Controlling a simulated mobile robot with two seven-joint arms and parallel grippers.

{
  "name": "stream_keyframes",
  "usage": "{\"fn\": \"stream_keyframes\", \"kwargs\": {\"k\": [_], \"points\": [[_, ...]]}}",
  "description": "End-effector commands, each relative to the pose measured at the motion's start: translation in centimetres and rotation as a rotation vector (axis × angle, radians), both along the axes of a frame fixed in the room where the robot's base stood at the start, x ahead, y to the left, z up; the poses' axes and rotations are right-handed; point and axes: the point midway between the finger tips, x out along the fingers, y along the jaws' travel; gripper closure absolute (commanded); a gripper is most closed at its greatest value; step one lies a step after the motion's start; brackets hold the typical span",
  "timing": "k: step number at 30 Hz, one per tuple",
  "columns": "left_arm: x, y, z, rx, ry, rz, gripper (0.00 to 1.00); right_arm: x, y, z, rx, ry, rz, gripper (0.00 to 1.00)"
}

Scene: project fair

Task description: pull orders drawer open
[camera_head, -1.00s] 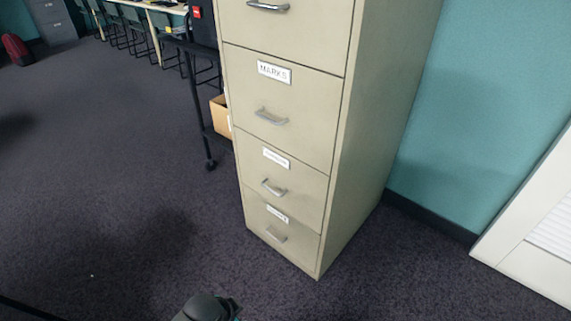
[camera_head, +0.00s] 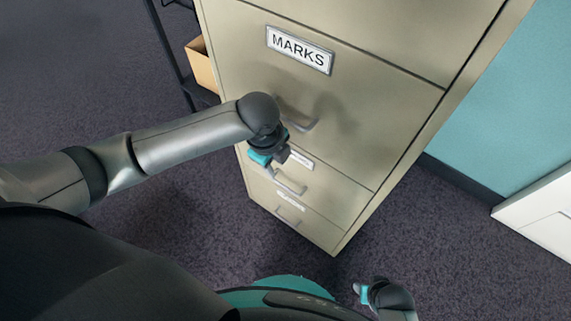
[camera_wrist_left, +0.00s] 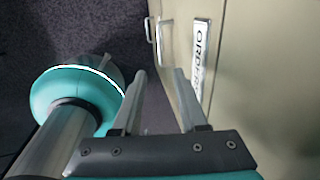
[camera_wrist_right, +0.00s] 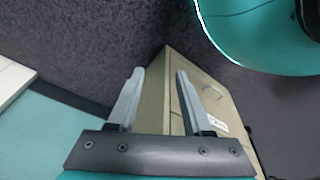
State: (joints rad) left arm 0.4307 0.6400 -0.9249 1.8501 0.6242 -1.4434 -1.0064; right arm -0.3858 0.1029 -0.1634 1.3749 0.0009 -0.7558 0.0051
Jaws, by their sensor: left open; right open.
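A beige filing cabinet (camera_head: 335,245) stands ahead with its drawers shut. The orders drawer (camera_wrist_left: 245,70) has a white label (camera_wrist_left: 200,58) partly readable as "ORD" in the left wrist view. In the head view its label is partly hidden by my gripper, and its silver handle (camera_head: 290,183) shows just below. My left gripper (camera_head: 272,157) is open and empty in front of the drawer; in the left wrist view the handle (camera_wrist_left: 166,42) lies beyond the fingertips (camera_wrist_left: 160,74), apart from them. My right gripper (camera_head: 362,292) is open and empty, low and away from the cabinet.
The drawer labelled MARKS (camera_head: 299,48) is above, with its handle (camera_head: 298,120) close to my left wrist. A lower drawer handle (camera_head: 289,217) is underneath. A cardboard box (camera_head: 201,66) is at the left, a teal wall (camera_head: 510,125) at the right. Carpet in front is clear.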

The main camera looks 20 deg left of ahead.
Motion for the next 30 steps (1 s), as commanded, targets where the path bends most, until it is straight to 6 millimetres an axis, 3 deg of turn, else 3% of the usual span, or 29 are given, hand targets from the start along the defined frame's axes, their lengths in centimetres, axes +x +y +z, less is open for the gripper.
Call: {"fn": "stream_keyframes", "kwargs": {"k": [5, 30], "points": [[0.1, 0.0, -0.8, 0.001, 0.001, -0.002, 0.58, -0.6, -0.7, 0.1, -0.015, 0.018, 0.005, 0.50], [1.3, -0.5, -7.7, 0.000, 0.000, 0.002, 0.58, 3.6, 1.3, 7.6, 0.017, -0.060, -0.003, 0.50]]}}
